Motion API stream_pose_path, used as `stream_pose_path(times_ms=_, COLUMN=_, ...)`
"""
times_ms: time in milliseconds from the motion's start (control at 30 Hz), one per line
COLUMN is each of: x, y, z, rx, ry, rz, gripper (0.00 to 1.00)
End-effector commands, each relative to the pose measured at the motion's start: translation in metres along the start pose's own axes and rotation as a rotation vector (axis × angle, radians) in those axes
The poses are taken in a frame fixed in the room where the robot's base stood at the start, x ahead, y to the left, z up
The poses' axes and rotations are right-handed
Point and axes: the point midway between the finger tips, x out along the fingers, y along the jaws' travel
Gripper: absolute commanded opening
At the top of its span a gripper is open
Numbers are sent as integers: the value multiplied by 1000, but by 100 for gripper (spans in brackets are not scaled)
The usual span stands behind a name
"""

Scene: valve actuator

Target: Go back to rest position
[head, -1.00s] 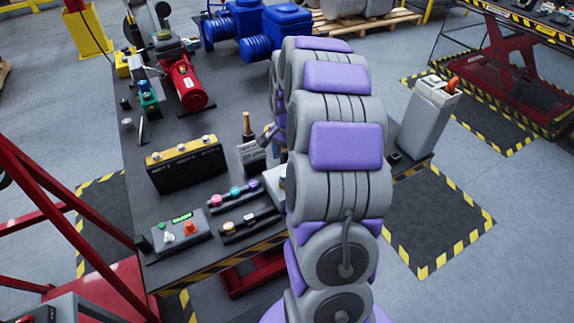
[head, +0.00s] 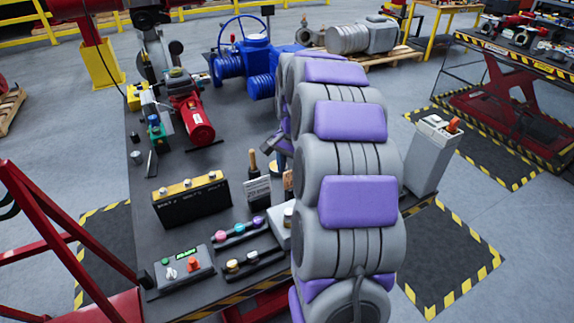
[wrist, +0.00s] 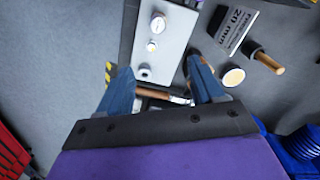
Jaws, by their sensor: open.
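My gripper (wrist: 158,68) is open, its two blue fingers apart over the dark bench in the wrist view. A brown-handled tool with a metal part (wrist: 155,94) shows between and behind the fingers; I cannot tell whether it touches them. In the head view my grey and purple arm reaches over the bench (head: 215,165) and hides most of my gripper. The blue valve with a handwheel (head: 240,62) stands at the back of the bench, left of my arm.
A light grey box with round fittings (wrist: 160,40) and a "20 mm" sign (wrist: 238,27) are close to the fingers. A black box (head: 190,202), a control box (head: 182,270) and a red cylinder (head: 195,122) stand on the bench. A grey post (head: 430,158) stands right of my arm.

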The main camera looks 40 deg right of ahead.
Motion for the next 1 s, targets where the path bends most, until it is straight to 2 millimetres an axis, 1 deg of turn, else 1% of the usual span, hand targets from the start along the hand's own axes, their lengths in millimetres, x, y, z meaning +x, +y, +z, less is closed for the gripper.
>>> stream_pose_path(times_ms=267, x=0, y=0, z=1, rx=-2, ry=0, rz=0, gripper=67)
stream_pose_path(times_ms=367, x=-3, y=-1, z=12, rx=-34, ry=-2, rz=1, gripper=67)
stream_pose_path(times_ms=467, x=-9, y=0, z=40, rx=-119, ry=-11, rz=7, gripper=67)
stream_pose_path(times_ms=567, x=-18, y=4, z=83, rx=-253, ry=-20, rz=15, gripper=67)
stream_pose_path(times_ms=600, x=-22, y=8, z=102, rx=-313, ry=-23, rz=18, gripper=67)
stream_pose_path(times_ms=667, x=-26, y=15, z=129, rx=-403, ry=-30, rz=26, gripper=67)
stream_pose_path(times_ms=700, x=-28, y=21, z=147, rx=-461, ry=-34, rz=31, gripper=67)
stream_pose_path(times_ms=767, x=-30, y=31, z=170, rx=-547, ry=-41, rz=38, gripper=67)
stream_pose_path(times_ms=800, x=-31, y=39, z=186, rx=-603, ry=-46, rz=44, gripper=67)
stream_pose_path(times_ms=867, x=-32, y=51, z=207, rx=-687, ry=-53, rz=51, gripper=67)
stream_pose_path(times_ms=900, x=-32, y=61, z=222, rx=-743, ry=-59, rz=56, gripper=67)
stream_pose_path(times_ms=967, x=-31, y=76, z=242, rx=-825, ry=-67, rz=64, gripper=67)
stream_pose_path(times_ms=1000, x=-30, y=87, z=255, rx=-880, ry=-72, rz=69, gripper=67)
